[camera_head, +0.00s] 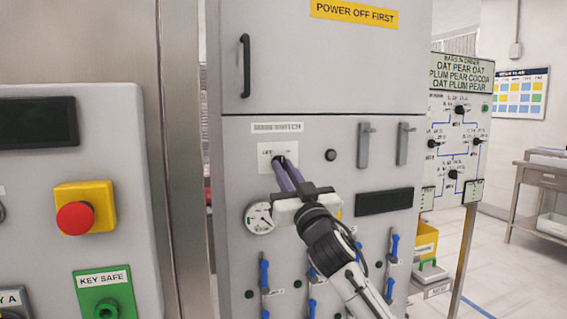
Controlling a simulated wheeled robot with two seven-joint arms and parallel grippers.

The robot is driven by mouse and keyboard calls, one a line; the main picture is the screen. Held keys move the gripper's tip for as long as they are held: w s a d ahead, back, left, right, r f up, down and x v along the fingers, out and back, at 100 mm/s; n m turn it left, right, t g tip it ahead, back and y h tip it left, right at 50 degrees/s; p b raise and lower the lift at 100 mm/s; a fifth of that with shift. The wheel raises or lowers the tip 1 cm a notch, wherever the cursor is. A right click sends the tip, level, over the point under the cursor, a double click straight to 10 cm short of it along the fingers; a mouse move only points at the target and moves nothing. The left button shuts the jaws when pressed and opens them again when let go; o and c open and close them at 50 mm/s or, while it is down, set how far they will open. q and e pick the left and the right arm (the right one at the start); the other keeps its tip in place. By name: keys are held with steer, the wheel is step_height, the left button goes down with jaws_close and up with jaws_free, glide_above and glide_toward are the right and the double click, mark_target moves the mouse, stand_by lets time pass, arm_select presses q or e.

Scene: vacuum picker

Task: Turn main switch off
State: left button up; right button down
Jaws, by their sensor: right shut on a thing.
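The main switch sits on a pale plate (265,158) on the grey cabinet (300,80), under a small label strip that is hard to read. My right gripper (282,164) reaches up to this plate from below. Its purple fingers are shut on the black switch knob, which they mostly hide. I cannot tell which way the knob is turned. My left gripper is not in view.
A round gauge (260,218) sits just below the plate. Two grey lever handles (365,146) and a dark display (384,201) are to the right. A red emergency button (75,217) is on the left panel. Blue-handled levers (312,307) sit lower down.

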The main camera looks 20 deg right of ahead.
steer(key=n+p, duration=0.1)
steer(key=n+y+p, duration=0.1)
steer(key=shift+d+r+n+y, duration=0.2)
steer(key=shift+n+y, duration=0.1)
steer(key=shift+n, duration=0.1)
steer(key=n+y+p, duration=0.1)
steer(key=n, duration=0.2)
steer(key=n+g+y+p, duration=0.1)
steer(key=n+p, duration=0.1)
steer(key=n, duration=0.1)
steer(key=shift+d+y+p, duration=0.2)
steer(key=shift+y+p, duration=0.1)
steer(key=shift+y, duration=0.1)
steer(key=shift+f+n+g+y, duration=0.15)
steer(key=shift+n+g+y, duration=0.55)
steer(key=shift+n, duration=1.2)
steer(key=c, duration=1.8)
jaws_free()
steer(key=shift+o, duration=0.2)
steer(key=b+v, duration=0.2)
steer(key=v, duration=0.8)
steer(key=shift+s, duration=0.2)
